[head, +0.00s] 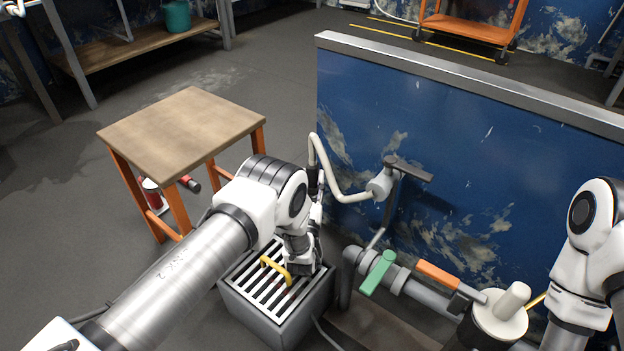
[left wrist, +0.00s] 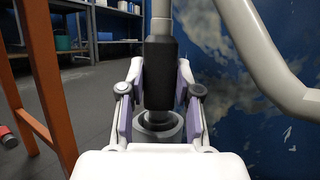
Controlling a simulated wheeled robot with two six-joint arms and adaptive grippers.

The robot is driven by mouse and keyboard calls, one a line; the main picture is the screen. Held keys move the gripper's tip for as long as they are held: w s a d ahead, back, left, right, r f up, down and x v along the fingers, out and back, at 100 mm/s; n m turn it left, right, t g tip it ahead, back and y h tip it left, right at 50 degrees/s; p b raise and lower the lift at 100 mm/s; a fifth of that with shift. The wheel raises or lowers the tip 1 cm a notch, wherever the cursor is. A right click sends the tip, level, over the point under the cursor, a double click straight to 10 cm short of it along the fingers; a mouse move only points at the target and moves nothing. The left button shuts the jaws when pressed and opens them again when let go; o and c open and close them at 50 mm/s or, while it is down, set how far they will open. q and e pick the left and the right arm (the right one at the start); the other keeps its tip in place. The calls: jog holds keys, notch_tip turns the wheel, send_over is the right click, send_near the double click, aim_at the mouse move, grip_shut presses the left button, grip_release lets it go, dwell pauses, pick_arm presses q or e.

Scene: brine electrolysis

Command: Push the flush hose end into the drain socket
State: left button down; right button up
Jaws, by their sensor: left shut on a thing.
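The flush hose (head: 330,175) is cream-coloured. It runs from a fitting on the blue wall and loops down to a dark sleeve at its end. In the left wrist view the black hose end (left wrist: 158,70) stands upright between the fingers of my left gripper (left wrist: 158,98), which is shut on it. A grey round ring, apparently the drain socket (left wrist: 160,137), shows just below the hose end, in line with it. I cannot tell whether the tip has entered it. In the head view my arm hides the socket. My right gripper is out of view.
A grated box (head: 262,326) with a yellow handle (head: 275,268) stands below my left arm. A wooden table (head: 185,125) is to the left. Pipes with a green valve handle (head: 378,272) and an orange lever (head: 437,274) run along the blue wall (head: 450,140).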

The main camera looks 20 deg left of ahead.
pick_arm(q)
jog(key=shift+s+f, duration=0.15)
jog(key=shift+f, duration=0.25)
jog(key=c, duration=0.7)
grip_release()
jog(key=shift+r, duration=0.25)
jog(key=shift+f, duration=0.1)
grip_shut()
grip_release()
